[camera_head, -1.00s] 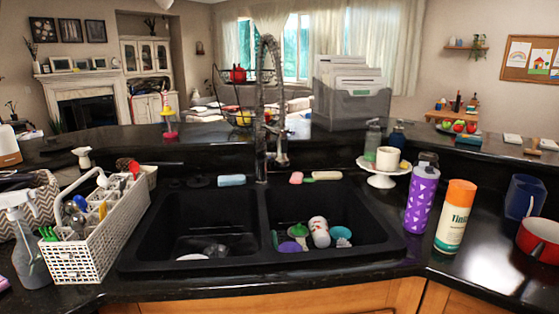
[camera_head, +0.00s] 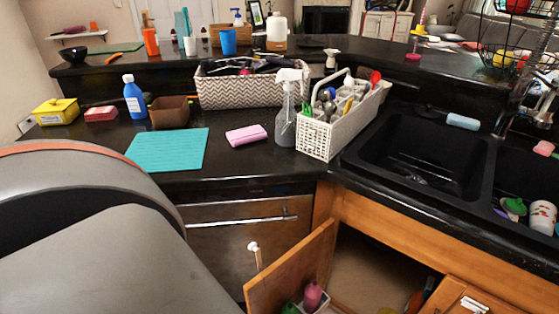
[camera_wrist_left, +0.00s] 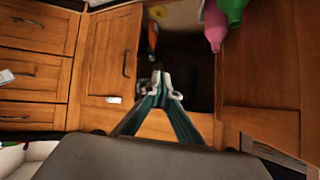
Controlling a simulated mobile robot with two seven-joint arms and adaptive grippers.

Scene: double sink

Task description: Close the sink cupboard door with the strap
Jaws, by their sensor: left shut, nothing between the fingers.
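The cupboard's left door (camera_head: 290,270) stands open below the sink, swung out toward me. Its inner face (camera_wrist_left: 262,75) is at the right of the left wrist view. A white knob-like piece with a pale strip (camera_head: 254,250) shows beside the door's outer side; I cannot tell if it is the strap. The other door (camera_head: 466,298) is closed and carries a small white piece, also seen in the left wrist view (camera_wrist_left: 113,99). My left gripper (camera_wrist_left: 160,80) is shut and empty, in front of the dark cupboard opening. My right gripper is not in view.
A pink bottle (camera_head: 312,296) and a green bottle (camera_head: 290,308) sit in a rack inside the open door. The dishwasher (camera_head: 245,235) is left of it. The black counter above holds a white caddy (camera_head: 340,130), a spray bottle (camera_head: 286,115) and a teal mat (camera_head: 165,150).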

